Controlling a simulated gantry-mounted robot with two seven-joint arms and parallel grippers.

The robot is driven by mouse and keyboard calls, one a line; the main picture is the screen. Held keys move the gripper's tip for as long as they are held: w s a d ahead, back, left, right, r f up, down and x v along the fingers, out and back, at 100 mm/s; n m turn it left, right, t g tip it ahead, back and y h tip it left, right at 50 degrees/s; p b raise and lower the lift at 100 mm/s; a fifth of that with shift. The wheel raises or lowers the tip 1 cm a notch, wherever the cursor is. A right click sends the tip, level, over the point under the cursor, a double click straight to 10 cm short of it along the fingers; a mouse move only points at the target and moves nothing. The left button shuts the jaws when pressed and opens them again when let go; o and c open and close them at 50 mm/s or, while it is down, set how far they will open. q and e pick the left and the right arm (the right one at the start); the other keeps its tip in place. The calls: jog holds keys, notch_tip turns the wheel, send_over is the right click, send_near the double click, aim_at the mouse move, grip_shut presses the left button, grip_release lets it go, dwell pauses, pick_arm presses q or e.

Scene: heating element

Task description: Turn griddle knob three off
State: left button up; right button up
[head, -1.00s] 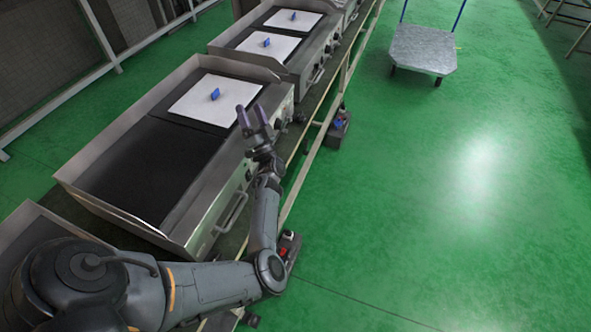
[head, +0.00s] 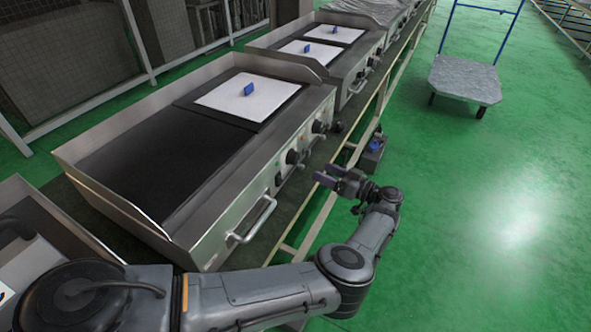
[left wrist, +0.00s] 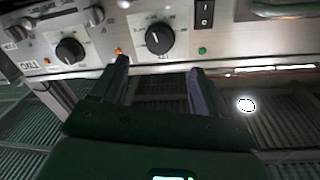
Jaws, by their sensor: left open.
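The griddle (head: 150,160) in the head view has black knobs on its front panel. The nearer knob (head: 293,156) and a farther knob (head: 318,127) show there. In the left wrist view, one round black knob (left wrist: 159,38) on a dial plate is ahead, between the fingers in the picture. Another knob (left wrist: 70,51) is to its left. I cannot tell which one is number three, or its exact setting. My left gripper (head: 326,174) is open and empty, in front of the panel and apart from it; its fingers (left wrist: 158,68) also show in the wrist view. My right gripper is not in view.
A front handle (head: 251,222) sticks out from the griddle. A black-and-white switch (left wrist: 205,14) and a green light (left wrist: 202,50) are right of the ahead knob. Another griddle (head: 330,55) stands farther back. A cart (head: 465,80) is on the open green floor.

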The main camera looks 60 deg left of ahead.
aim_at(297, 161)
pick_arm(q)
jog(key=b+x, duration=0.2)
jog(key=x, duration=0.8)
jog(key=shift+s+a+f, duration=0.1)
jog(key=shift+a, duration=0.1)
jog(key=shift+c, duration=0.4)
jog(key=c, duration=1)
